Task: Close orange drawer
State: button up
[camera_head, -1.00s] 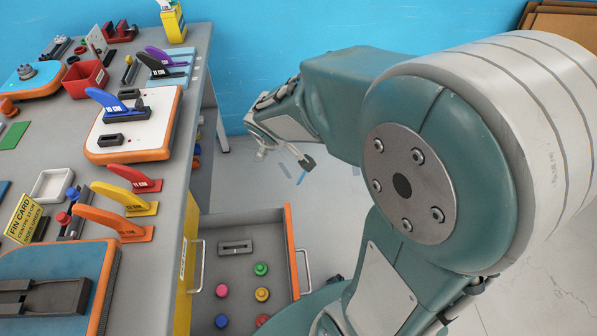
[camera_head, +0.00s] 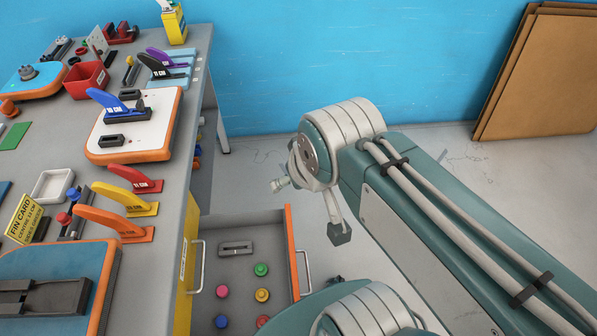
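The orange drawer (camera_head: 291,248) is pulled out from under the workbench at the lower middle. Its thin orange front faces right and carries a metal handle (camera_head: 306,270). Inside lie several coloured knobs and a grey slotted block (camera_head: 235,248). My gripper (camera_head: 310,212) hangs from the wrist above the floor, up and to the right of the orange front. Its fingers look spread and empty, apart from the drawer and handle. The wrist hides part of the gripper. My arm covers the drawer's lower right corner.
The workbench (camera_head: 178,205) fills the left, with coloured fins, a red bin (camera_head: 86,79) and boards on top. A yellow drawer front (camera_head: 184,275) with a handle is beside the open drawer. Cardboard (camera_head: 540,75) leans on the blue wall.

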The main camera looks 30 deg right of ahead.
aim_at(266, 229)
jog(key=k+l+u, duration=0.15)
jog(key=l+u, duration=0.25)
jog(key=k+l+u, duration=0.25)
jog(key=u, duration=0.2)
jog(key=z, duration=0.3)
jog(key=i, duration=0.05)
